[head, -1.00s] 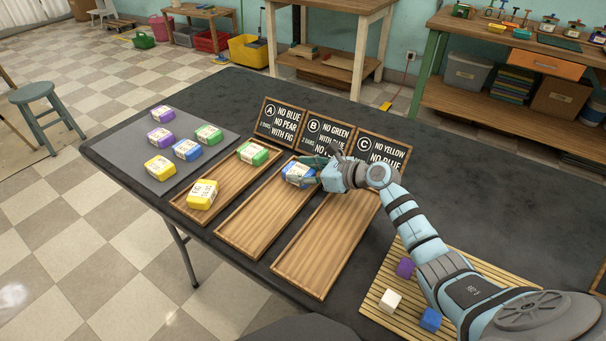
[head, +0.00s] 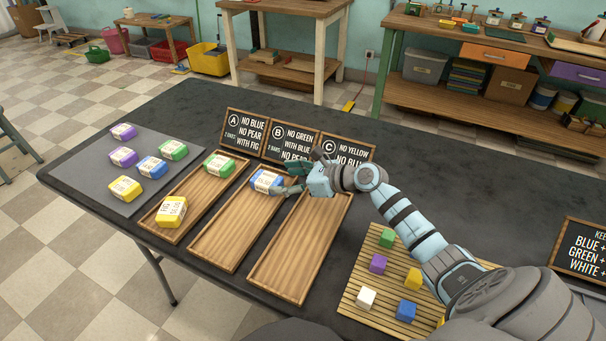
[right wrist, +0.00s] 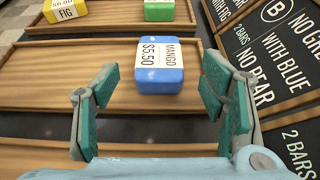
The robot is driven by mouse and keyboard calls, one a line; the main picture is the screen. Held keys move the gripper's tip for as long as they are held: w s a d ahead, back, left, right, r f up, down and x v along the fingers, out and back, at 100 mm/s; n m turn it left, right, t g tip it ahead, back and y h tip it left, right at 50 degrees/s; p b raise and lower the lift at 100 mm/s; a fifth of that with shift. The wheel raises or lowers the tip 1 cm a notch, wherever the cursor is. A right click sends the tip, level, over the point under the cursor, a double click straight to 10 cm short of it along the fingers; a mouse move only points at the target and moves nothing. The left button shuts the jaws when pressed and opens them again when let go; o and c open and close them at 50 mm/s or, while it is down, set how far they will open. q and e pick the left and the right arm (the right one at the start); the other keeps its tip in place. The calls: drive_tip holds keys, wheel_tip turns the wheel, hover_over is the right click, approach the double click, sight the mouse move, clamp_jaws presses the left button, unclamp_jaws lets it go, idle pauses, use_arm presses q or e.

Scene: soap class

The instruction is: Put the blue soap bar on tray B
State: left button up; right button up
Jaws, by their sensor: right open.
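A blue soap bar (head: 266,181) with a white label lies at the far end of tray B (head: 228,232), the middle wooden tray, below sign B (head: 291,141). In the right wrist view the blue bar (right wrist: 160,66) reads "MANGO $5.50". My right gripper (head: 287,181) is at the bar's right side. In the right wrist view its green-padded fingers (right wrist: 160,110) are spread wide and the bar lies just beyond them, with nothing held. Another blue bar (head: 152,167) is on the grey mat (head: 92,165). My left gripper is not in view.
Tray A (head: 196,203) holds a yellow bar (head: 172,211) and a green bar (head: 219,164). Tray C (head: 300,250) is empty. Purple, yellow and green bars lie on the mat. A slatted mat (head: 357,295) with coloured cubes is at front right.

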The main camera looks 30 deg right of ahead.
drive_tip(key=v, duration=0.6)
drive_tip(key=shift+s+d+p, duration=0.1)
drive_tip(key=shift+s+p, duration=0.05)
drive_tip(key=shift+p, duration=0.25)
drive_tip(key=shift+s+d+r, duration=0.15)
drive_tip(key=shift+s+r, duration=0.05)
drive_tip(key=shift+s, duration=0.1)
